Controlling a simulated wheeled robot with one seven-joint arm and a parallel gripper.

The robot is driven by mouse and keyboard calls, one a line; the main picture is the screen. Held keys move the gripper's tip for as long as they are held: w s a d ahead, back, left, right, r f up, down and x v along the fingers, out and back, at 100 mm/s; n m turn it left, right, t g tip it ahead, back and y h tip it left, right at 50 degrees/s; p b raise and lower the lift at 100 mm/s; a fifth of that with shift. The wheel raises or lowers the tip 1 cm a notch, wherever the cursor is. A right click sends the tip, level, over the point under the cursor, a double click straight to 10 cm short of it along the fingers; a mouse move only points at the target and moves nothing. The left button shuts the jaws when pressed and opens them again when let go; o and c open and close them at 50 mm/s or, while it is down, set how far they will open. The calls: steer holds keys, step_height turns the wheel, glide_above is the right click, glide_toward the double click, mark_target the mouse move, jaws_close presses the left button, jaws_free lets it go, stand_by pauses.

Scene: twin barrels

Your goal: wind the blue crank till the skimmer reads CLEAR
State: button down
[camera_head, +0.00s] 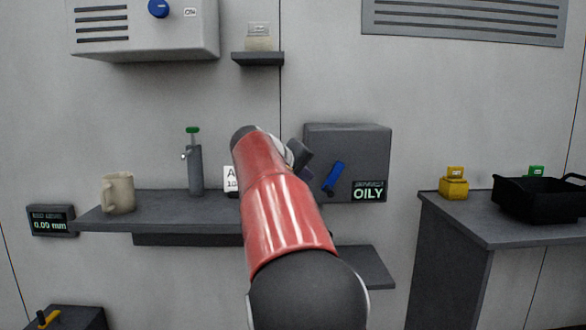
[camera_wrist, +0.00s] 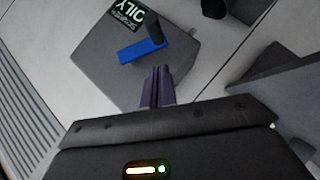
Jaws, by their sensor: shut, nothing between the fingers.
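The skimmer (camera_head: 352,142) is a grey box on the wall, right of my arm in the head view. Its display (camera_head: 369,192) reads OILY. The blue crank (camera_head: 334,177) sits tilted on the skimmer's front. In the wrist view the blue crank (camera_wrist: 141,50) lies just beyond my fingertips, with a dark knob at one end, and the display (camera_wrist: 127,16) shows at the top. My gripper (camera_wrist: 160,70) is shut and empty, pointing at the box. I cannot tell whether it touches the crank. In the head view my arm mostly hides the gripper.
A shelf (camera_head: 160,207) left of my arm holds a beige mug (camera_head: 118,192) and a grey cylinder with a green top (camera_head: 195,168). A counter (camera_head: 470,225) at right bears a yellow item (camera_head: 454,186) and a black basket (camera_head: 535,200). A gauge (camera_head: 50,220) reads 0.00 mm.

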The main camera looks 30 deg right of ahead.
mark_target(327, 190)
steer(key=shift+s+d+f+b, duration=0.2)
steer(key=shift+s+d+f, duration=0.15)
steer(key=shift+d+f, duration=0.4)
steer(key=shift+s+d+f+b, duration=0.15)
steer(key=shift+s+d+f, duration=0.2)
steer(key=shift+d+f, duration=0.4)
steer(key=shift+r, duration=0.1)
steer(key=shift+s+d+f+b, duration=0.3)
steer(key=shift+d+f+b, duration=0.25)
steer(key=shift+f+b, duration=0.2)
steer(key=shift+r, duration=0.15)
